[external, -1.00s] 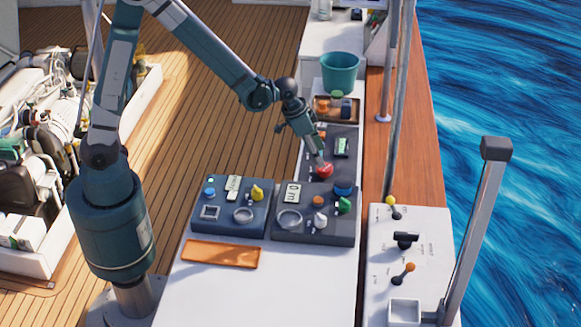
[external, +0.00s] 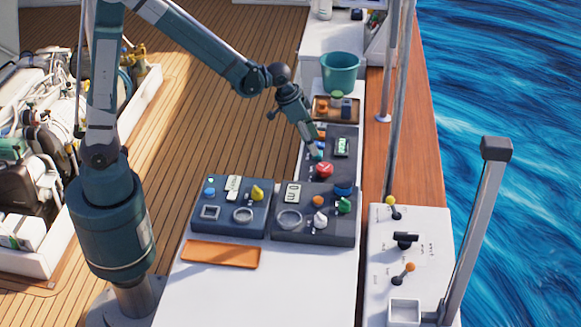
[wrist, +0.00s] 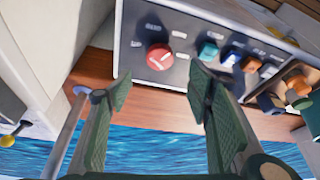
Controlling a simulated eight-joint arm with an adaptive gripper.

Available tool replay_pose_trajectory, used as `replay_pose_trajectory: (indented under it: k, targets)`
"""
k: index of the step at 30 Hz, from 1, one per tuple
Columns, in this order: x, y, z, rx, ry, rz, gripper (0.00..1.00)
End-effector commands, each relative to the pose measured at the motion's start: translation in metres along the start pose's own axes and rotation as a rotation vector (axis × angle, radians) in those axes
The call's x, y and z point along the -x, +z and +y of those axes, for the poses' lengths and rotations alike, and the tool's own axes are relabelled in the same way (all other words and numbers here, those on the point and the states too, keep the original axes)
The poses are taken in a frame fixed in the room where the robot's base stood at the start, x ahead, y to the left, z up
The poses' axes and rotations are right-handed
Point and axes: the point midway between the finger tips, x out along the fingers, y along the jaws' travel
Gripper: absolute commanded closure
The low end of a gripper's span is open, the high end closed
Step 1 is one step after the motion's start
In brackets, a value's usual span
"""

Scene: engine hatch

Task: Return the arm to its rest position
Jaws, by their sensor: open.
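My gripper (external: 317,152) is at the upper control panel (external: 348,165), just above and behind the red knob (external: 324,170). In the wrist view my gripper (wrist: 158,88) has its two green ribbed fingers spread wide, with nothing between them. The red knob (wrist: 159,57) shows beyond the fingertips, apart from them. My arm reaches across from the left, bent at the elbow, with its wrist angled down over the panel.
Two dark panels with knobs (external: 230,208) and (external: 315,215) stand nearer on the white counter, by an orange tray (external: 220,254). A teal bucket (external: 340,72) and a wooden tray (external: 336,107) stand behind. A lever console (external: 408,255) and grey post (external: 478,235) are at right. Open deck lies left.

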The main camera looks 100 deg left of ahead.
Motion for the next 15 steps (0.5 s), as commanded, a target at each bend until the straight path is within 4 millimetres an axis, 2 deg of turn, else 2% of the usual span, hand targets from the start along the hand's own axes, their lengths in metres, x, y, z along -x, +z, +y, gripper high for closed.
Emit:
replay_pose_trajectory:
  k: [15]
  targets:
    - [0.0044, 0.0014, 0.0032, -0.003, 0.001, 0.002, 0.5]
